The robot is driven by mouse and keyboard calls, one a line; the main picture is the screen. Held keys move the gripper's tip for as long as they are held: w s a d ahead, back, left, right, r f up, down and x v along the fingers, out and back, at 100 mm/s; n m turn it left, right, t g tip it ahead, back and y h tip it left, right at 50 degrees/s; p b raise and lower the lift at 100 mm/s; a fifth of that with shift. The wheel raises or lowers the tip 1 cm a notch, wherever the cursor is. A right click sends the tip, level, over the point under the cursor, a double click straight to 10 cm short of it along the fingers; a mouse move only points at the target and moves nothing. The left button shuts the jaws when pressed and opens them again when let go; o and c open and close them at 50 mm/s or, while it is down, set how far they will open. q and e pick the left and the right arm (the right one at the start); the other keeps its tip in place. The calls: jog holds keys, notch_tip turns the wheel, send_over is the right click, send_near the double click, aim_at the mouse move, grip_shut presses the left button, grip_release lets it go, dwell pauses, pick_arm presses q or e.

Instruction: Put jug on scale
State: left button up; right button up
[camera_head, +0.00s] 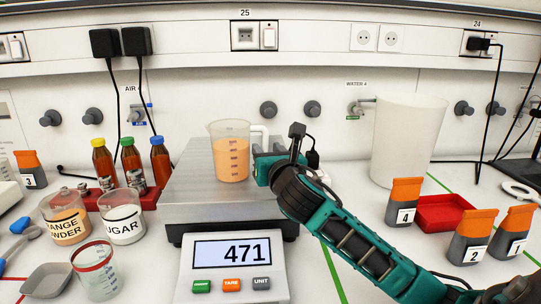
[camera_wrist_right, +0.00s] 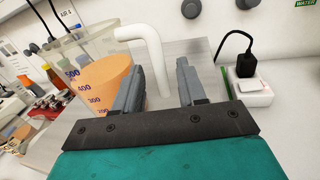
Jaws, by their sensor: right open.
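The jug (camera_head: 231,158), clear with orange liquid and a white handle, stands upright on the metal platform (camera_head: 190,205) of the scale. The scale's display (camera_head: 233,253) reads 471. My right gripper (camera_head: 265,162) is at the right side of the jug, by its handle. In the right wrist view the gripper (camera_wrist_right: 158,85) is open, with the jug's handle (camera_wrist_right: 154,52) showing between its two fingers. The jug (camera_wrist_right: 100,85) shows there on the left, beside the left finger. Whether a finger touches the handle I cannot tell. My left gripper is not in view.
Several bottles (camera_head: 132,162) stand in a red rack behind two labelled powder jars (camera_head: 122,221) on the left.

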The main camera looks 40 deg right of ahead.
jog(key=v, duration=1.2)
jog(key=shift+r, duration=0.2)
